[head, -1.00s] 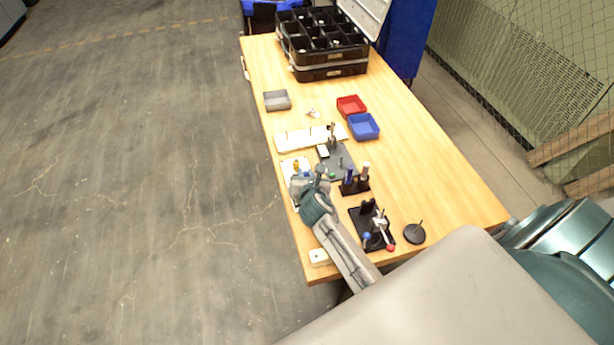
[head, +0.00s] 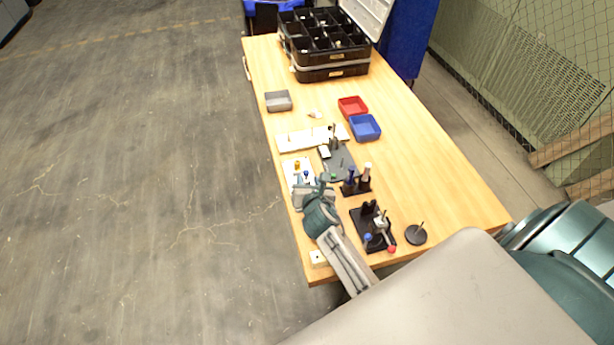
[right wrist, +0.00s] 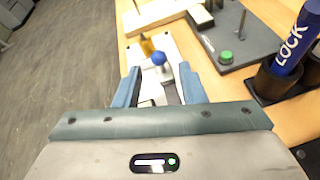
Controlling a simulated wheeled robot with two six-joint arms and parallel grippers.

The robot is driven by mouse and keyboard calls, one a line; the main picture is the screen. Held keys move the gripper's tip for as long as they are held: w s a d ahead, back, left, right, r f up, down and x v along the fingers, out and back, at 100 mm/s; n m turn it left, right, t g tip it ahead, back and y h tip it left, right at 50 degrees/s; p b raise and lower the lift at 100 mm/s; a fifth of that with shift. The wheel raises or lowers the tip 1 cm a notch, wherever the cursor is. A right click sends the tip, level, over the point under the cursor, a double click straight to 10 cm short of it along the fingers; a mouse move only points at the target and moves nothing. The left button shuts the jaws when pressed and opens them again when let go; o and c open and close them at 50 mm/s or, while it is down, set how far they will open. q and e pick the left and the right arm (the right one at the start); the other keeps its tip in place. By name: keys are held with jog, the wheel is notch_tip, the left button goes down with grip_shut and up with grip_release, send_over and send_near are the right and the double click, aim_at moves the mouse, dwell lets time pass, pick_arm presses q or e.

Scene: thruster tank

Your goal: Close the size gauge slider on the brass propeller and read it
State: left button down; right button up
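The size gauge is a white plate (head: 290,170) on the table's left edge; it also shows in the right wrist view (right wrist: 169,48). Its slider carries a blue knob (right wrist: 158,59). A gold-orange piece (right wrist: 147,46) stands just beyond the knob; I cannot tell whether it is the brass propeller. My right gripper (head: 312,180) is over the near end of the plate. In the right wrist view its two blue fingers (right wrist: 158,88) are apart, with the knob ahead between them and nothing gripped. Any reading is too small to see. My left gripper is not in view.
A dark plate with a green knob (right wrist: 226,57) and a holder with a blue LOCK marker (right wrist: 292,42) stand close on the right. A black fixture (head: 371,232) sits nearer. Red (head: 352,106) and blue (head: 364,127) trays lie farther back. The table's right side is clear.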

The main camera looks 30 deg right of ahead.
jog(key=v, duration=0.6)
jog(key=shift+s, duration=0.15)
jog(key=shift+a, duration=0.1)
